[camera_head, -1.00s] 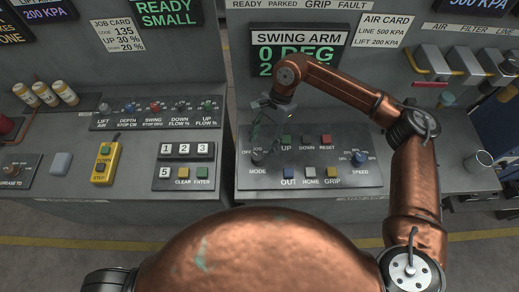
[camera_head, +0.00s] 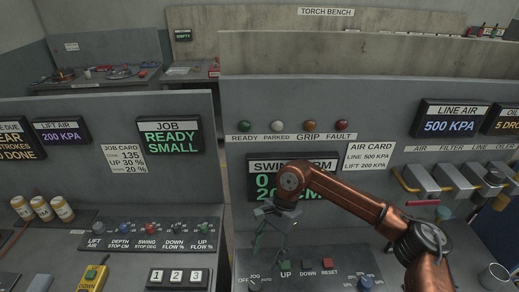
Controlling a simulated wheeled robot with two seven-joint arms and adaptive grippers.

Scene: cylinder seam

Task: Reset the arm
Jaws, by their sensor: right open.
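The swing-arm panel has a red RESET button (camera_head: 327,262), a DOWN button (camera_head: 308,264) and a green UP button (camera_head: 285,266). The MODE knob (camera_head: 254,285) sits at the lower left, by its OFF, JOG and AUTO marks. The swing arm display (camera_head: 262,186) is partly hidden behind my right arm; a 0 and a 20 CM line show in part. My right gripper (camera_head: 262,245) is open and empty, pointing down above the left part of the panel, left of RESET. My left gripper is not in view.
Above the display is a row of lamps: green READY (camera_head: 244,126), pale PARKED (camera_head: 277,125), orange GRIP (camera_head: 309,125) and red FAULT (camera_head: 341,125). The job display (camera_head: 168,136) reads READY SMALL. The line air display (camera_head: 450,119) reads 500 KPA. A metal cup (camera_head: 494,277) stands at right.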

